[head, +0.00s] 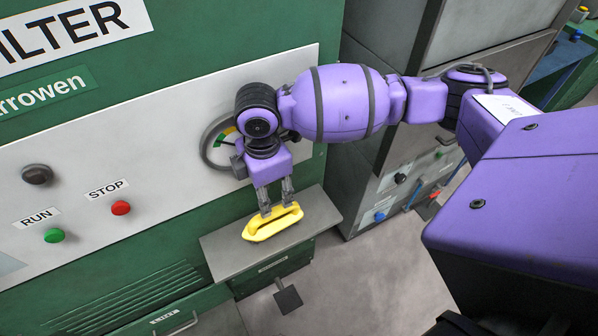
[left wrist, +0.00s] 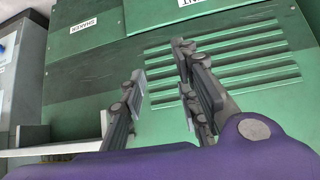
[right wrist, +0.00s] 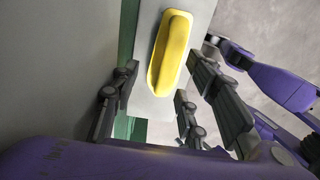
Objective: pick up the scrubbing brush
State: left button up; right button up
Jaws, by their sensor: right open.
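The yellow scrubbing brush (head: 270,224) lies on a small grey shelf (head: 230,250) that juts from the green machine. My right gripper (head: 277,205) points down at the brush from just above, its fingers apart. In the right wrist view the brush (right wrist: 171,52) shows between and beyond the open fingers (right wrist: 160,75). Whether a finger touches it I cannot tell. My left gripper (left wrist: 160,68) is open and empty in front of a green slatted panel; it does not show in the head view.
The machine's panel carries a green RUN button (head: 54,236), a red STOP button (head: 121,208), a dark knob (head: 37,174) and a round gauge (head: 215,145) close behind my right wrist. A grey cabinet (head: 385,165) stands to the right. Open floor (head: 375,270) lies in front.

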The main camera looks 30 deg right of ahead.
aim_at(274, 210)
jog(key=shift+s+f, duration=0.85)
jog(key=shift+f, duration=0.15)
notch_tip(274, 210, down, 4)
jog(key=shift+w+d+r, duration=0.1)
jog(key=shift+w, duration=0.05)
jog(key=shift+f, duration=0.35)
jog(key=c, duration=1)
grip_shut()
pick_arm(q)
jog(key=s, duration=0.3)
jog(key=shift+s+f, duration=0.1)
jog(key=shift+f, duration=0.25)
pick_arm(e)
jog(key=shift+r, duration=0.1)
